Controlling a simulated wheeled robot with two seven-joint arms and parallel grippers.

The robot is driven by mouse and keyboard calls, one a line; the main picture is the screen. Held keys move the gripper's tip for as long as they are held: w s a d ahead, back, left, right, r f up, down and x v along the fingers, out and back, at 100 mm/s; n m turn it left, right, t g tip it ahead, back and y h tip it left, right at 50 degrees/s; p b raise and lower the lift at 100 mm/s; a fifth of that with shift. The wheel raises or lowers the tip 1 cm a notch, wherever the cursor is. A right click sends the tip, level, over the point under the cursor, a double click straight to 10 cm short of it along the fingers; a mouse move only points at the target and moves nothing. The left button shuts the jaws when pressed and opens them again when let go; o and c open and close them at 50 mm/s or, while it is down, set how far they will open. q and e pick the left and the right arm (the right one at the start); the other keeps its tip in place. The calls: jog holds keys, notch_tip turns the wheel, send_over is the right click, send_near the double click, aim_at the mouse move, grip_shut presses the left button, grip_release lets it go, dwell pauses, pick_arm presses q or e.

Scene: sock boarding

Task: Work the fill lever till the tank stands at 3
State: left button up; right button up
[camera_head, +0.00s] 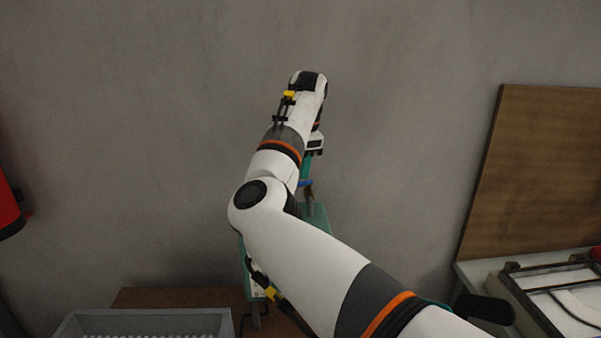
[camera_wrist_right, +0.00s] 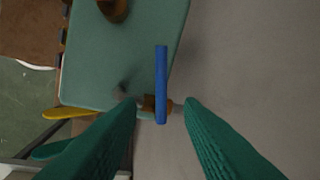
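A blue bar (camera_wrist_right: 161,85), which looks like a lever handle, stands on a small brown mount at the edge of the green machine (camera_wrist_right: 115,60). In the head view the blue bar (camera_head: 305,183) shows as a small strip by the green machine (camera_head: 318,214), partly behind my arm. My right gripper (camera_wrist_right: 160,103) is open, its two teal fingers spread on either side of the bar's lower end, with gaps on both sides. In the head view my right gripper (camera_head: 306,167) points down above the bar. No tank level reading is legible. My left gripper is out of view.
A yellow handle (camera_wrist_right: 68,113) and a brown knob (camera_wrist_right: 115,8) are near the machine in the wrist view. In the head view, a grey crate (camera_head: 85,323) stands lower left, a red object (camera_head: 8,208) far left, and a brown board (camera_head: 535,170) right above a bench with a tray.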

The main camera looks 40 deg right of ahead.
aim_at(301, 184)
jog(key=f, duration=0.2)
jog(key=shift+w+d+f+p, duration=0.25)
jog(key=shift+w+f+p, duration=0.05)
jog(key=shift+w, duration=0.1)
jog(key=shift+a+f, duration=0.1)
jog(key=shift+f, duration=0.35)
grip_shut()
